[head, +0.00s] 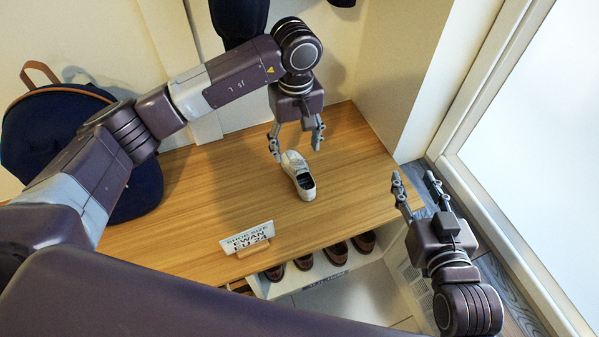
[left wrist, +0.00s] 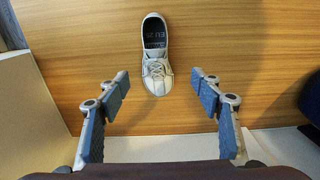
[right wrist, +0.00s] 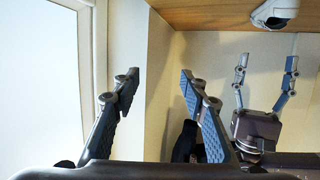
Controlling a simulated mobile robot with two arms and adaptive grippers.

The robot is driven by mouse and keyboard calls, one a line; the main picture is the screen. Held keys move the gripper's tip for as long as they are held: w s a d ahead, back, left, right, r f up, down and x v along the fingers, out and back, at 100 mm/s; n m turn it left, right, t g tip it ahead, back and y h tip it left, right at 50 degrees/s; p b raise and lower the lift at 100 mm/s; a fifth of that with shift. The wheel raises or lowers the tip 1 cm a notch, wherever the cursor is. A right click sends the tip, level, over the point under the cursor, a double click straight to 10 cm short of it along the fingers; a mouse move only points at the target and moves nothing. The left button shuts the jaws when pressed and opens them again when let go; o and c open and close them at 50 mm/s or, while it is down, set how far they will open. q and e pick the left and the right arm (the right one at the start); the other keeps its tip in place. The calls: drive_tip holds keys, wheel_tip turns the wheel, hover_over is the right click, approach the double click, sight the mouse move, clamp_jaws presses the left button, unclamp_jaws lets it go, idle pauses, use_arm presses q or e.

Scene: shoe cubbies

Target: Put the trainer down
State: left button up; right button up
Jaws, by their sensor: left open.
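A white trainer (head: 301,180) with a dark insole rests upright on the wooden bench top (head: 220,185). It also shows in the left wrist view (left wrist: 155,72), ahead of the fingers, with lettering on its insole. My left gripper (head: 296,150) is open above the toe end of the trainer. Its two fingers stand apart on either side, with visible gaps and no grip on the shoe. My right gripper (head: 414,178) is open and empty off the bench's right end; its spread fingers show in the right wrist view (right wrist: 158,75).
A sign reading "SHOE SIZE EWAN EU 24" (head: 248,238) stands near the bench's front edge. Several brown shoes (head: 336,252) sit in the cubby below. A dark blue backpack (head: 125,180) is at the left. A wall and window are at the right.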

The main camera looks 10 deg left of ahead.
sight(299, 164)
use_arm(q)
wheel_tip(299, 164, down, 3)
drive_tip(key=shift+r+b, duration=0.15)
drive_tip(key=shift+b, duration=0.25)
drive_tip(key=shift+w+f, duration=0.1)
drive_tip(key=shift+f, duration=0.55)
drive_tip(key=f+b, duration=0.1)
drive_tip(key=f, duration=0.3)
drive_tip(key=shift+w+d+b, duration=0.15)
drive_tip(key=shift+w+b, duration=0.05)
drive_tip(key=shift+b, duration=0.15)
drive_tip(key=shift+f, duration=0.3)
drive_tip(key=c, duration=1.4)
use_arm(e)
wheel_tip(299, 164, up, 15)
drive_tip(key=a+t+y, duration=0.1)
drive_tip(key=t+y, duration=0.1)
drive_tip(key=t, duration=0.5)
drive_tip(key=shift+a+y, duration=0.35)
drive_tip(key=shift+y, duration=0.05)
